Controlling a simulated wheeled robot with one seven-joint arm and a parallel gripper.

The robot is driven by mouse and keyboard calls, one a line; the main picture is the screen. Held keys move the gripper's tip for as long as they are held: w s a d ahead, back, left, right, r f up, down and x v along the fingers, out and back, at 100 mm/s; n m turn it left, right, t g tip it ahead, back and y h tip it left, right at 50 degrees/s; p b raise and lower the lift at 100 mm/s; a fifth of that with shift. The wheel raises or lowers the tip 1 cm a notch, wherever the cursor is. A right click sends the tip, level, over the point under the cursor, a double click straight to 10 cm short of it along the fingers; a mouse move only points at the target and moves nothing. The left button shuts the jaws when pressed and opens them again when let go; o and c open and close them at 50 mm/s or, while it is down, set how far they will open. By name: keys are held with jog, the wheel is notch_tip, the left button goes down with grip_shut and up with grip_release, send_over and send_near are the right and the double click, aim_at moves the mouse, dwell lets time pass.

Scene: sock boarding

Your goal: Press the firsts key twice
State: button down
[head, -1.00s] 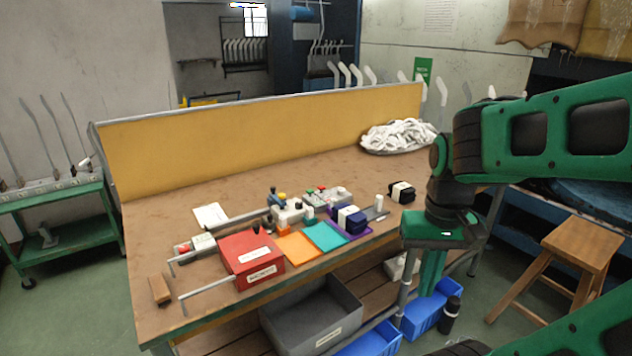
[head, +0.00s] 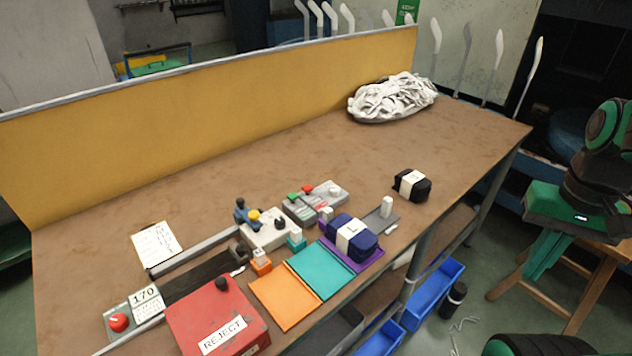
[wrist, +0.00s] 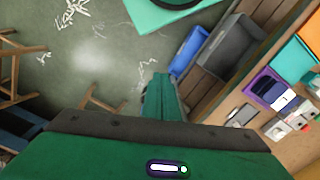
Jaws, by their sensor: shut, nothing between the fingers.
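A grey key unit (head: 315,203) stands mid-table, with a green key (head: 294,196) and a red key (head: 308,189) on top. No key label is readable, so I cannot tell which is the firsts key. My gripper (head: 530,270) is right of the table, beyond its edge and well away from the keys. Its green fingers point down, shut and empty. The shut fingers (wrist: 160,82) also show in the wrist view, over the floor.
A navy banded sock bundle (head: 351,238) lies on a purple mat beside teal (head: 321,270) and orange (head: 284,296) mats. A red REJECT box (head: 217,318) is front left. A black banded bundle (head: 412,185) lies right. A wooden stool (head: 570,285) stands behind my gripper.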

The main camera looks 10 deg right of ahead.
jog(key=w+a+r+n+t, duration=0.1)
jog(key=w+a+n+t, duration=0.1)
jog(key=w, duration=0.8)
jog(key=r+n+t+y, duration=0.2)
jog(key=n+t+y, duration=0.2)
jog(key=t+y, duration=0.15)
send_over(293, 196)
jog(key=shift+s+d+f+y, duration=0.25)
jog(key=shift+s+d, duration=0.05)
jog(key=shift+d, duration=0.05)
jog(key=shift+f, duration=0.1)
jog(key=shift+f, duration=4.3)
jog(key=shift+f, duration=0.1)
jog(key=shift+f, duration=0.25)
